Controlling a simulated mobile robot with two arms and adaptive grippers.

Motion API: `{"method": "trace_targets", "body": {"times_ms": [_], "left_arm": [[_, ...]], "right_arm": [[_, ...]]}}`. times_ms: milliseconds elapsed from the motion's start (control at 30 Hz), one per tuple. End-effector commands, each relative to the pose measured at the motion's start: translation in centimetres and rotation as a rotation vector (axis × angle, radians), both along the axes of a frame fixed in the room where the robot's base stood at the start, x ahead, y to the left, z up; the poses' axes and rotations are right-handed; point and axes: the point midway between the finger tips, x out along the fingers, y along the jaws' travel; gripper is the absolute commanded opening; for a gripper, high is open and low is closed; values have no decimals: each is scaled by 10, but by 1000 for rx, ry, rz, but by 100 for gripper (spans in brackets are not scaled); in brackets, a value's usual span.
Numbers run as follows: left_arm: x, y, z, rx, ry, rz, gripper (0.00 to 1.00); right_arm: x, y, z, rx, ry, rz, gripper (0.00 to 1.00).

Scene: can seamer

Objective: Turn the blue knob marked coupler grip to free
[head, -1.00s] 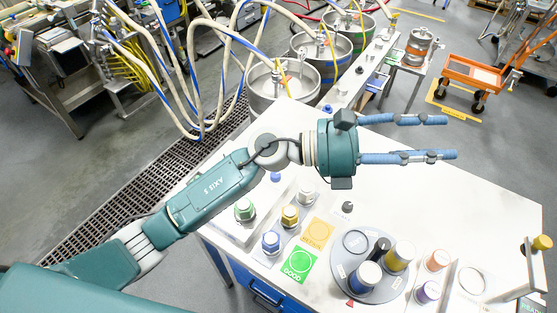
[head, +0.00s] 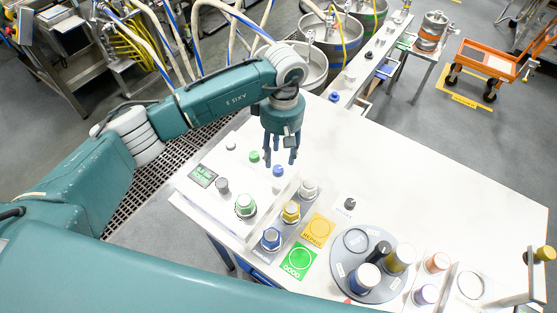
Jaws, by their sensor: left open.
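A small blue knob (head: 278,171) sits on the white table's far left part, beside a green knob (head: 254,157). Another blue knob (head: 333,97) stands at the near end of the white rail by the kegs. I cannot read a label on either, so I cannot tell which is marked coupler grip. My left gripper (head: 280,161) points down with its fingers apart and empty, just above and behind the first blue knob in the picture. I cannot tell whether it touches the knob. My right gripper is not in view.
A grey turntable (head: 340,268) holds several cylinders at the right. The table's back middle (head: 390,150) is clear. Steel kegs (head: 345,60) stand behind.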

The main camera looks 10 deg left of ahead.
Motion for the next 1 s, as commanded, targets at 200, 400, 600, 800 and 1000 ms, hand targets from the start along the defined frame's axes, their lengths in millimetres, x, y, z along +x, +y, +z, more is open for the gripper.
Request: {"method": "trace_targets", "body": {"times_ms": [200, 400, 600, 800, 1000], "left_arm": [[-3, 1, -35, -1, 5, 1, 44], [-3, 1, -52, -2, 2, 0, 44], [-3, 1, -54, -2, 0, -1, 44], [-3, 1, -54, -2, 0, 0, 22], [-3, 1, -54, -2, 0, 0, 0]], "right_arm": [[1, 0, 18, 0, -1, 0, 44], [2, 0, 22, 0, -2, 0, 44], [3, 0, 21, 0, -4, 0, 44], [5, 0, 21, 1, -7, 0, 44], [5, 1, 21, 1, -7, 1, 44]]}}
